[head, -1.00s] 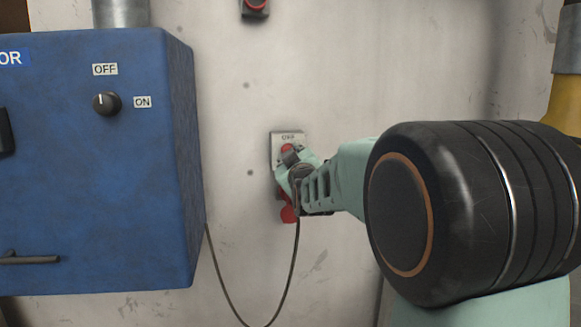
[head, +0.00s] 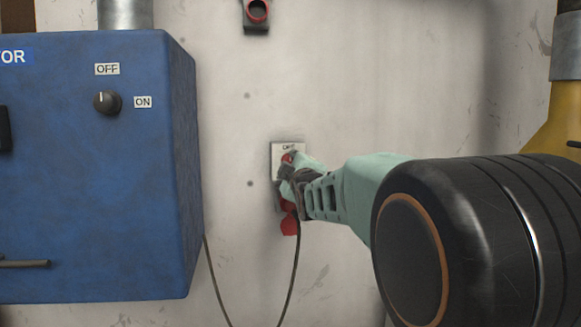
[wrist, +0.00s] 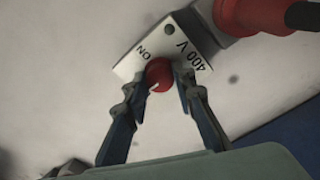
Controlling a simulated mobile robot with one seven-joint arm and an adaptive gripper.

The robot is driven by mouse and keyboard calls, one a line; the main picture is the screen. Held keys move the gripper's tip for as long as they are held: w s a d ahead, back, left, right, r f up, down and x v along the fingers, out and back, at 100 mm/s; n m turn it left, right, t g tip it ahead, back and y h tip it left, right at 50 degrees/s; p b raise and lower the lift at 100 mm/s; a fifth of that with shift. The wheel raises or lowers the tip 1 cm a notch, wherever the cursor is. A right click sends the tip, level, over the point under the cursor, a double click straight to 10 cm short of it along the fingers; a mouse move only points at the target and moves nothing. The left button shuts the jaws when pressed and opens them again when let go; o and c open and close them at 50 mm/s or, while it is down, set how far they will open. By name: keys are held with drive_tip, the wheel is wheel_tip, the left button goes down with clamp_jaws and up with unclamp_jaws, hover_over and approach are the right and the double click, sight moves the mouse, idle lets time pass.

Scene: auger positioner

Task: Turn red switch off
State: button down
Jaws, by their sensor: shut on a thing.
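The red switch (wrist: 158,75) is a small round knob on a pale plate (wrist: 138,62) on the wall. In the wrist view the plate reads "ON" and "400 V", with the text turned. My gripper (wrist: 160,80) has its two fingers on either side of the knob and is shut on it. In the head view my gripper (head: 288,168) reaches in from the right and covers the lower part of the plate (head: 283,147). Only a little red of the switch shows there, and its exact angle cannot be told.
A red plug (head: 290,224) is just below the plate, with a dark cable (head: 292,275) hanging in a loop. A blue box (head: 100,190) with a black OFF/ON knob (head: 107,102) stands at left. Another red-ringed part (head: 257,12) is above. The wall between is bare.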

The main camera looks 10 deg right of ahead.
drive_tip(key=shift+r, duration=0.1)
drive_tip(key=c, duration=1.6)
unclamp_jaws()
drive_tip(key=s, duration=0.7)
drive_tip(key=shift+s+f, duration=0.2)
drive_tip(key=shift+s, duration=0.05)
